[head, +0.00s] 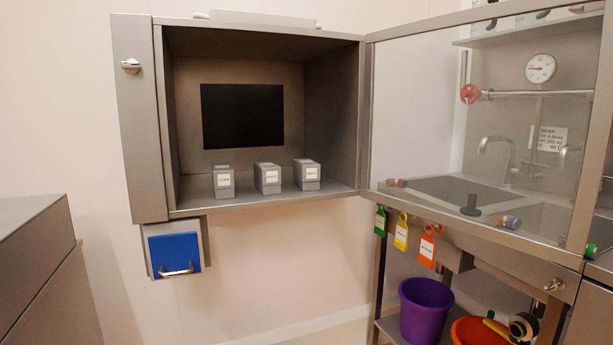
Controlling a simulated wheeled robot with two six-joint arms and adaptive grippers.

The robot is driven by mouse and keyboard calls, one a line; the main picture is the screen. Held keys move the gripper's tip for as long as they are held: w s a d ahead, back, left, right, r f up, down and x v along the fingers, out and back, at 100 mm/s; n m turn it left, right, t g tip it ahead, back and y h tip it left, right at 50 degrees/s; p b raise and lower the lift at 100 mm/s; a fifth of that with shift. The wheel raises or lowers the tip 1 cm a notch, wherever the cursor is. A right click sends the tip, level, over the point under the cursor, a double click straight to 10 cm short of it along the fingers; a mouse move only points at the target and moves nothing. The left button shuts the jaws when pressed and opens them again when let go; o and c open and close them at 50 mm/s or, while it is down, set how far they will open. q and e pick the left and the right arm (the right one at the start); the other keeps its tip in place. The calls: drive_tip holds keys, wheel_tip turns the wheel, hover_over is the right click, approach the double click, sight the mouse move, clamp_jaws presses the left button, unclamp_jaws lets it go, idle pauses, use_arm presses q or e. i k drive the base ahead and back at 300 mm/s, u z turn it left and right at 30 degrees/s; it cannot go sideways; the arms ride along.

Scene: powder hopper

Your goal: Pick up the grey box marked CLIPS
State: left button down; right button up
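Three small grey boxes with white labels stand in a row on the floor of an open metal cabinet (146,120). They are the left box (223,193), the middle box (268,188) and the right box (312,185). Each has its label on the face toward me. The lettering is too small and blurred to read surely, so I cannot tell which one is marked CLIPS. The boxes stand apart with gaps between them. Neither of my grippers is in view.
The cabinet's glazed door (470,130) is swung open to the right, before a sink bench. A blue panel with a handle (174,253) hangs below the cabinet. Coloured tags hang under the door. A purple bucket (425,308) stands lower right. A metal unit (40,260) is at left.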

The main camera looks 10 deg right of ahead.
sight(223, 174)
drive_tip(key=u, duration=0.4)
drive_tip(key=k, duration=0.25)
drive_tip(key=z, duration=1.4)
drive_tip(key=i, duration=1.05)
